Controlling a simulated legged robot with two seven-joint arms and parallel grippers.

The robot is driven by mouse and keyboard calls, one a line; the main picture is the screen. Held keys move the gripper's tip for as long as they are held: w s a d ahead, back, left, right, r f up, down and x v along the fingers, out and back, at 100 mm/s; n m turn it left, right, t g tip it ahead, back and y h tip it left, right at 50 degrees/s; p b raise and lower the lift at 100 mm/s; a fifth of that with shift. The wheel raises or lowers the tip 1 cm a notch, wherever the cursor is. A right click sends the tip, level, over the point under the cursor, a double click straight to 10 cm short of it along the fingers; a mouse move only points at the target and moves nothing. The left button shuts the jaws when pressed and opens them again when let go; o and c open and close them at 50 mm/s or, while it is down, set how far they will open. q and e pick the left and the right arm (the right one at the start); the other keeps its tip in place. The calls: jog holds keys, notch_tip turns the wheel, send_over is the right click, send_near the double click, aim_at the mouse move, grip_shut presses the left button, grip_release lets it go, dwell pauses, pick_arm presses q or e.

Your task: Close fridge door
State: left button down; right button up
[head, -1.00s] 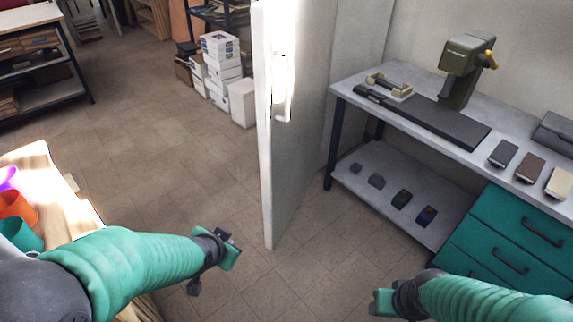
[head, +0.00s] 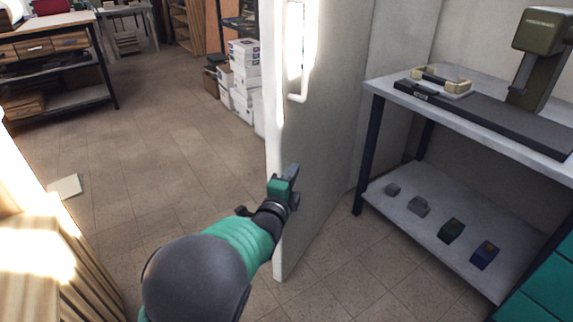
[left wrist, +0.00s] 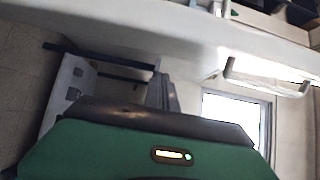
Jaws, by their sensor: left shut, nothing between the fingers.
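The fridge door (head: 322,120) is a tall pale panel standing open in the middle of the head view, its edge towards me. A bright handle (head: 300,70) runs along its upper part. The door also shows in the left wrist view (left wrist: 150,30), as does the handle (left wrist: 265,82). My left gripper (head: 292,180) is shut and empty. It is below the handle, in front of the door's face near the free edge; I cannot tell whether it touches. My right gripper is out of view. The fridge body is not clearly seen.
To the right stands a grey workbench (head: 385,88) with a lower shelf (head: 400,200) holding several small items. White boxes (head: 243,75) are stacked behind the door. A wooden crate-like surface (head: 40,260) is at the lower left.

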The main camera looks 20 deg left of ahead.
aim_at(283, 158)
pick_arm(q)
jog(key=w+a+b, duration=0.2)
jog(key=w, duration=0.1)
jog(key=w+a+b, duration=0.1)
jog(key=w, duration=0.1)
jog(key=shift+w+a+f, duration=0.15)
jog(key=shift+a+f, duration=0.05)
jog(key=shift+a, duration=0.2)
jog(key=shift+w+a+r, duration=0.1)
jog(key=shift+a+r, duration=0.05)
jog(key=shift+a, duration=0.1)
jog(key=shift+a, duration=0.1)
